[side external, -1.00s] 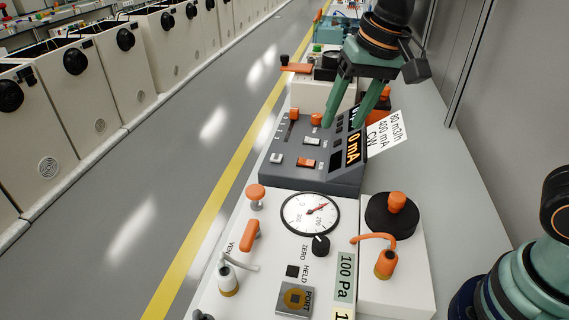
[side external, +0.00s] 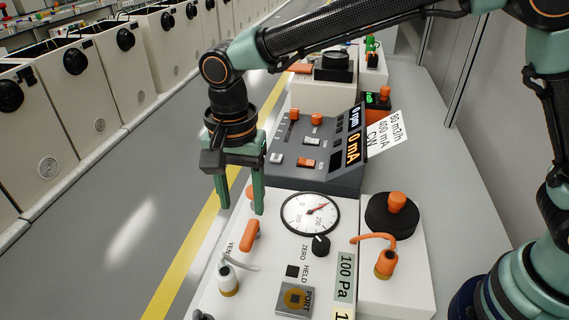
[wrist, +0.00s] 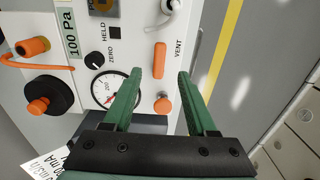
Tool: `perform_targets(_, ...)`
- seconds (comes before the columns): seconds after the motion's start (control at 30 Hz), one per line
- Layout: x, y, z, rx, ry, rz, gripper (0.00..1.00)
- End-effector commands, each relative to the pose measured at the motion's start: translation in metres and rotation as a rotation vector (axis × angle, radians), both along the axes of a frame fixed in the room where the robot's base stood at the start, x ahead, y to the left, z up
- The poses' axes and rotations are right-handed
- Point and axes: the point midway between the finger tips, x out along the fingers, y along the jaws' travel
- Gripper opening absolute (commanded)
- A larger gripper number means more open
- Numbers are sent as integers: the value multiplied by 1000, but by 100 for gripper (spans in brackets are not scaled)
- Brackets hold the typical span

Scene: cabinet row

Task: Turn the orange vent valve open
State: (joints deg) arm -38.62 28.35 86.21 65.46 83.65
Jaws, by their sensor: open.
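The orange vent valve handle (side external: 250,236) is a short rounded bar on the white panel by the VENT label. It also shows in the wrist view (wrist: 159,60), lying lengthwise between the fingertips. My gripper (side external: 242,212) is open and empty, pointing down. In the side view its fingers appear just behind the handle. In the wrist view the gripper (wrist: 159,73) has a finger to each side of the handle, with gaps on both sides. I cannot tell the height of the fingertips above the panel.
An orange round knob (wrist: 161,104) stands near the handle, partly behind a finger in the side view. A white fitting with a hose (side external: 227,280), a dial gauge (side external: 310,214) and a black knob (side external: 320,245) are close by. Floor lies left.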

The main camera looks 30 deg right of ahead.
Motion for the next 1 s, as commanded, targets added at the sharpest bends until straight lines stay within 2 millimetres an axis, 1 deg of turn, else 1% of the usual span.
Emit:
perform_targets(0.03, -1, -1, -11, -3, 4, 0, 57)
perform_targets(0.2, -1, -1, -45, -3, 4, 0, 57)
perform_targets(0.4, 0, -1, -74, -2, 2, 0, 57)
perform_targets(0.5, 0, -1, -83, -1, 1, 1, 57)
perform_targets(0.6, 0, -1, -88, 0, 0, 1, 57)
perform_targets(0.9, 0, -1, -89, 0, 0, 1, 57)
perform_targets(0.97, 0, -1, -89, 0, 0, 1, 35)
perform_targets(1.0, 0, -1, -89, 0, 0, 1, 19)
